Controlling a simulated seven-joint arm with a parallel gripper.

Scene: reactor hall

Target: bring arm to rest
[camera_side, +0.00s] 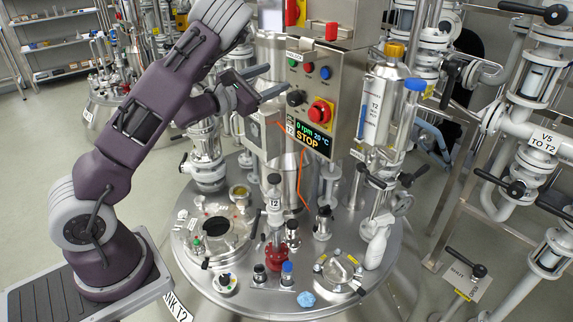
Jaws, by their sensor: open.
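My purple and grey arm rises from the left and bends over toward the control box. My gripper (268,82) is open, with two dark fingers pointing right, one above the other, close to the left side of the control box (318,75). Nothing shows between the fingers. I cannot tell whether a fingertip touches the box. The box carries a large red button (320,111) on a yellow base, a dark knob (295,97) and smaller red and blue buttons. Its display (313,136) reads "0 rpm 20 °C STOP".
A T2 vessel (385,105) and pipes with black-handled valves (535,143) fill the right. Floor (35,150) is open at left.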

